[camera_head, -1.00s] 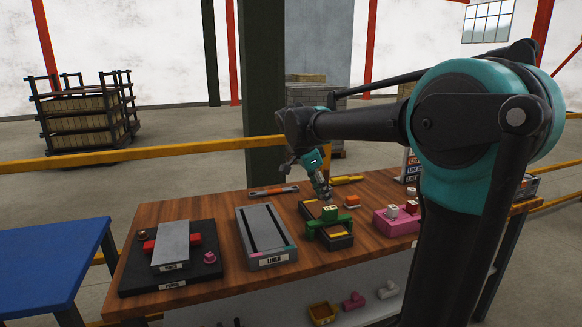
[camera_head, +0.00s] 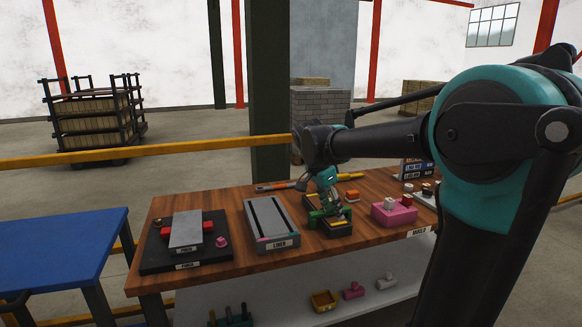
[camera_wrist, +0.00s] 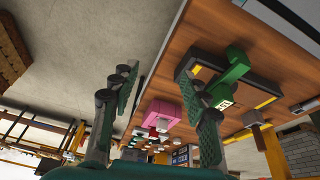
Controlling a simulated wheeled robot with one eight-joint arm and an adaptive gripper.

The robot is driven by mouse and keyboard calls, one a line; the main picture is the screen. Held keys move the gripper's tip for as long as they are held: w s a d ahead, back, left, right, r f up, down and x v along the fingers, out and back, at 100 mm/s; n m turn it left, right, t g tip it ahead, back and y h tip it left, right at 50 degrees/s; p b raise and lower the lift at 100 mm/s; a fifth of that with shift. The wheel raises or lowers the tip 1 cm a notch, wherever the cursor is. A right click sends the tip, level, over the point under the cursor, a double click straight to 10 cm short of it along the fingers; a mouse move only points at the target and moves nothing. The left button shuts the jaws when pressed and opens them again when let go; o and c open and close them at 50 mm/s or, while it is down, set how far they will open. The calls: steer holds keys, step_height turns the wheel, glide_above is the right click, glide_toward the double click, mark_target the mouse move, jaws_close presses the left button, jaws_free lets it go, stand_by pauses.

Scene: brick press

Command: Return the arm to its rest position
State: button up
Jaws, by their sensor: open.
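My gripper (camera_head: 326,203) is at the end of my dark and teal arm, which reaches over the wooden workbench (camera_head: 225,263) in the head view. In the wrist view my gripper (camera_wrist: 162,100) has its two fingers spread wide, with nothing held between them. A green piece (camera_wrist: 234,68) on a black tray with yellow strips (camera_wrist: 265,88) lies beyond the right finger in the wrist view. In the head view the green piece (camera_head: 316,217) is partly hidden by my gripper, and I cannot tell whether they touch.
A grey liner block (camera_head: 271,226) and a black punch plate (camera_head: 160,257) are on the left of the bench. A pink mold (camera_head: 395,214) is right of the tray. A blue table (camera_head: 60,248) stands at left. A yellow rail (camera_head: 130,154) runs behind.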

steer(key=s+d+f+n+t+y, duration=0.1)
steer(key=s+d+f+n, duration=0.2)
steer(key=s+f+n, duration=0.3)
steer(key=s+d+f+n+t+y, duration=0.1)
steer(key=s+f+n, duration=0.5)
steer(key=s+f, duration=0.6)
step_height(320, 180, down, 2)
steer(key=d+y, duration=0.1)
steer(key=d, duration=0.1)
steer(key=shift+s+d+f+n+t+y, duration=0.25)
steer(key=shift+s+d+n+t+y, duration=0.05)
steer(key=shift+s, duration=0.05)
